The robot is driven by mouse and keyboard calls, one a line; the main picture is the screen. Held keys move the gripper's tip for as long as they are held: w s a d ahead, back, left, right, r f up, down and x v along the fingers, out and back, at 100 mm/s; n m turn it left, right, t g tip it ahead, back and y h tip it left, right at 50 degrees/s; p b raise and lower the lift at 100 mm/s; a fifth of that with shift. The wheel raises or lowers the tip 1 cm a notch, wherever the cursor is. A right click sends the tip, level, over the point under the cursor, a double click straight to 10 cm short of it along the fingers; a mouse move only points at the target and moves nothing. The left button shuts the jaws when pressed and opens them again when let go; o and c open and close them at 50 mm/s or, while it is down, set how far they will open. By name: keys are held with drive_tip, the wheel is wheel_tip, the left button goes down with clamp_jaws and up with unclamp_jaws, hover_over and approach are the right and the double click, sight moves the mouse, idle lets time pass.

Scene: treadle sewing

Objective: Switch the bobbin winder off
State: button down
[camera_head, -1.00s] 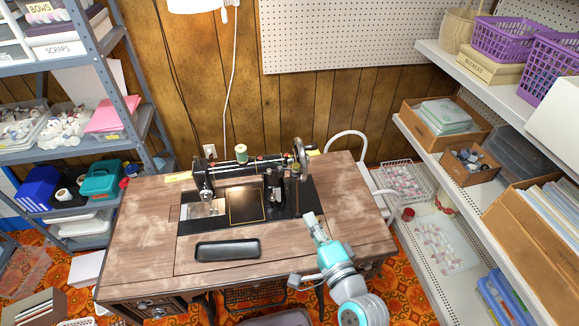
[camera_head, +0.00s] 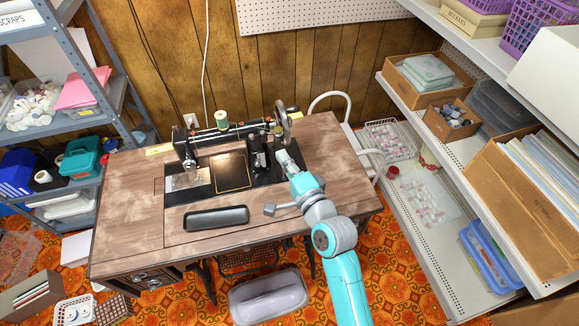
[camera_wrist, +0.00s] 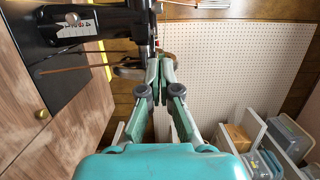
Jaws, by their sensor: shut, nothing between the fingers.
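The black sewing machine (camera_head: 188,152) stands on the wooden treadle table (camera_head: 130,215), with its handwheel (camera_head: 284,122) at the right end. The bobbin winder is too small and partly covered to make out, so I cannot tell its setting. My gripper (camera_head: 284,158) is shut and empty, just in front of the machine's right end, near the handwheel. In the wrist view my gripper's fingertips (camera_wrist: 160,58) meet beside the machine's dark body (camera_wrist: 112,22). A curved part that looks like the handwheel (camera_wrist: 130,69) is close to the tips. I cannot tell whether they touch it.
A green thread spool (camera_head: 221,119) stands on top of the machine. A white chair (camera_head: 338,100) stands behind the right end. Shelves flank both sides.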

drive_tip(key=w+a, duration=0.5)
drive_tip(key=a, duration=0.1)
idle(0.4)
